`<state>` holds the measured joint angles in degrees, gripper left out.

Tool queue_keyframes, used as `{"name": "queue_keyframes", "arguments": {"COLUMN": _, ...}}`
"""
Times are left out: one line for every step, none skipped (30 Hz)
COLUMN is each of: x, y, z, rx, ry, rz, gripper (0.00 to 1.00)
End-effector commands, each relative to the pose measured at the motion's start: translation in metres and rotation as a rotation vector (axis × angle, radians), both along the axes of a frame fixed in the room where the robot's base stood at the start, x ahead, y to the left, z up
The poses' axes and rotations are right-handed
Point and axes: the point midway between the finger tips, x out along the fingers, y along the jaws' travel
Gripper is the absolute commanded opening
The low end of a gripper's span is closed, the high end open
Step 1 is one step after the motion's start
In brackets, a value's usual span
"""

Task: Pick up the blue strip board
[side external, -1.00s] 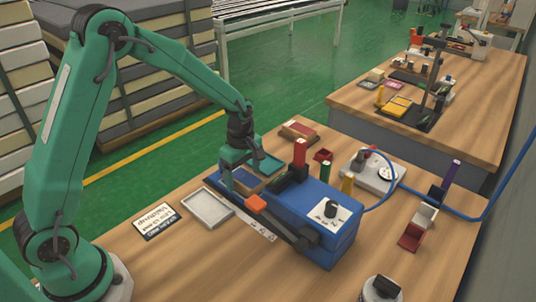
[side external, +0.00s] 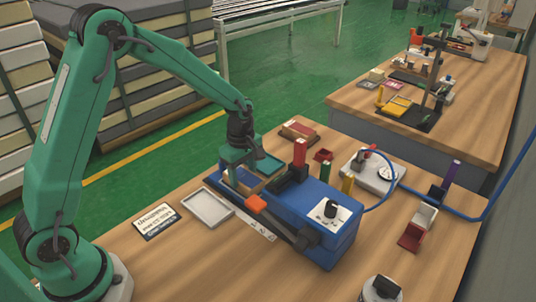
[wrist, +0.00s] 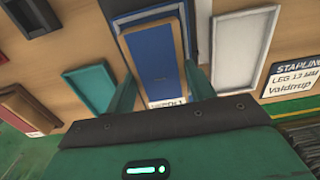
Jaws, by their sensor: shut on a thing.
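The blue strip board (wrist: 155,50) has a blue face with a tan edge. In the wrist view it lies between the two fingers of my gripper (wrist: 160,82), which is shut on it. In the side external view my gripper (side external: 243,182) points down at the far end of the blue machine (side external: 285,205), where the tan part of the board (side external: 250,185) shows between the fingers. The gripper hides most of the blue face there. I cannot tell whether the board is clear of the surface below.
A pale empty tray (side external: 207,207) and a printed card (side external: 155,221) lie left of the machine. A teal tray (side external: 266,166) sits close behind my gripper. A red post (side external: 299,152) stands on the machine's far side. Bare table lies in front.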

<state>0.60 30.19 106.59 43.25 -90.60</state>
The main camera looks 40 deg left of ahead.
Motion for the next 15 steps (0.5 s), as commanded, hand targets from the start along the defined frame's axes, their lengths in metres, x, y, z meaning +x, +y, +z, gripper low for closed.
{"name": "queue_keyframes", "arguments": {"x": 0.001, "y": 0.000, "z": 0.003, "rx": 0.000, "ry": -0.002, "rz": 0.000, "gripper": 0.25}}
{"name": "queue_keyframes", "arguments": {"x": 0.001, "y": 0.000, "z": 0.005, "rx": 0.000, "ry": -0.002, "rz": 0.000, "gripper": 0.25}}
{"name": "queue_keyframes", "arguments": {"x": 0.001, "y": 0.000, "z": 0.007, "rx": 0.000, "ry": -0.003, "rz": 0.000, "gripper": 0.25}}
{"name": "queue_keyframes", "arguments": {"x": 0.001, "y": 0.000, "z": 0.010, "rx": 0.000, "ry": -0.004, "rz": 0.000, "gripper": 0.25}}
{"name": "queue_keyframes", "arguments": {"x": 0.001, "y": 0.000, "z": 0.013, "rx": 0.000, "ry": -0.004, "rz": 0.000, "gripper": 0.25}}
{"name": "queue_keyframes", "arguments": {"x": 0.001, "y": 0.000, "z": 0.017, "rx": 0.000, "ry": -0.004, "rz": 0.000, "gripper": 0.25}}
{"name": "queue_keyframes", "arguments": {"x": 0.001, "y": 0.000, "z": 0.021, "rx": 0.000, "ry": -0.004, "rz": 0.000, "gripper": 0.25}}
{"name": "queue_keyframes", "arguments": {"x": 0.001, "y": 0.000, "z": 0.025, "rx": 0.000, "ry": -0.005, "rz": 0.000, "gripper": 0.25}}
{"name": "queue_keyframes", "arguments": {"x": 0.001, "y": 0.000, "z": 0.030, "rx": 0.000, "ry": -0.005, "rz": 0.000, "gripper": 0.25}}
{"name": "queue_keyframes", "arguments": {"x": 0.001, "y": 0.000, "z": 0.035, "rx": 0.000, "ry": -0.004, "rz": 0.000, "gripper": 0.25}}
{"name": "queue_keyframes", "arguments": {"x": 0.001, "y": 0.000, "z": 0.039, "rx": 0.000, "ry": -0.005, "rz": 0.000, "gripper": 0.25}}
{"name": "queue_keyframes", "arguments": {"x": 0.001, "y": 0.000, "z": 0.046, "rx": 0.000, "ry": -0.005, "rz": 0.000, "gripper": 0.25}}
{"name": "queue_keyframes", "arguments": {"x": 0.001, "y": 0.000, "z": 0.051, "rx": 0.000, "ry": -0.006, "rz": 0.000, "gripper": 0.25}}
{"name": "queue_keyframes", "arguments": {"x": 0.001, "y": 0.000, "z": 0.055, "rx": 0.000, "ry": -0.006, "rz": 0.000, "gripper": 0.25}}
{"name": "queue_keyframes", "arguments": {"x": 0.001, "y": 0.000, "z": 0.062, "rx": 0.000, "ry": -0.006, "rz": 0.000, "gripper": 0.25}}
